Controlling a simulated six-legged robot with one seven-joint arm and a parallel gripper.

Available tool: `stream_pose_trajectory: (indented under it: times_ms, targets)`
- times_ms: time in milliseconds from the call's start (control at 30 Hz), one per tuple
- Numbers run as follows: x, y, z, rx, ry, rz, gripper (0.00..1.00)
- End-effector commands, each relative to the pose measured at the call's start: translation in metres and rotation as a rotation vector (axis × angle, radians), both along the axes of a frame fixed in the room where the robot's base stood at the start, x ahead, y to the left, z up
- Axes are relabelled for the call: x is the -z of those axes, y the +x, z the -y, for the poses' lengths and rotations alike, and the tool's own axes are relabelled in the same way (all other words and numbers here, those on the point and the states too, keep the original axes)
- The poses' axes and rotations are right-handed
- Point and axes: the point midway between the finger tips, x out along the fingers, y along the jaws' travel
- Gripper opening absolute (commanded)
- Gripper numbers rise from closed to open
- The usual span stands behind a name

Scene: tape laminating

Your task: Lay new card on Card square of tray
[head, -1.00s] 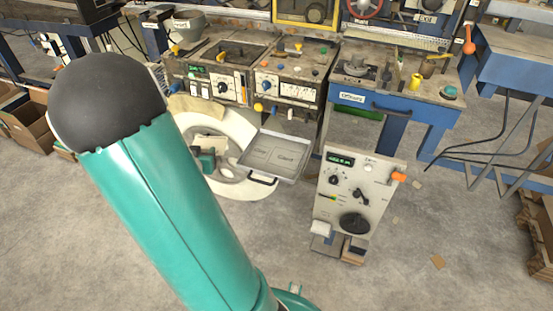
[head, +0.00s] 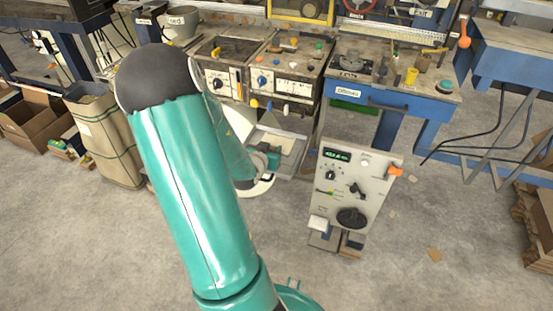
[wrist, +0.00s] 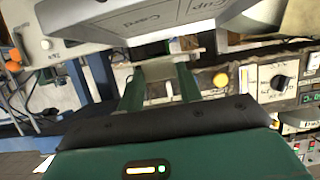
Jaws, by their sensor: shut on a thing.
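The shallow grey tray (head: 301,149) stands out in front of the old machine in the head view, partly hidden by my arm. In the wrist view the tray (wrist: 72,12) fills the top, upside down, with its outlined Card square (wrist: 150,22) and Clip square (wrist: 203,6) both readable. My gripper (wrist: 160,76) is shut on a thin pale card (wrist: 158,72), seen nearly edge-on between the green fingers. The card is close to the tray's Card side; I cannot tell whether it touches. In the head view my gripper (head: 272,160) is over the tray's left part.
The machine (head: 262,72) with knobs and buttons stands behind the tray. A grey control panel (head: 352,195) with an orange handle stands close on the right. A blue bench (head: 400,100) is further right.

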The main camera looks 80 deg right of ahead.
Motion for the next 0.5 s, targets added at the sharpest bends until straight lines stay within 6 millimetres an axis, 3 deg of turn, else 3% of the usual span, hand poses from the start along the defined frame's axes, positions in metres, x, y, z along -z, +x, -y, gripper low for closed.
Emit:
stream_pose_trajectory:
  times_ms: [267,500]
  targets:
    - [0.026,-0.018,0.012,0.001,0.001,0.000,0.14]
    - [0.054,-0.018,0.013,0.000,0.000,-0.001,0.14]
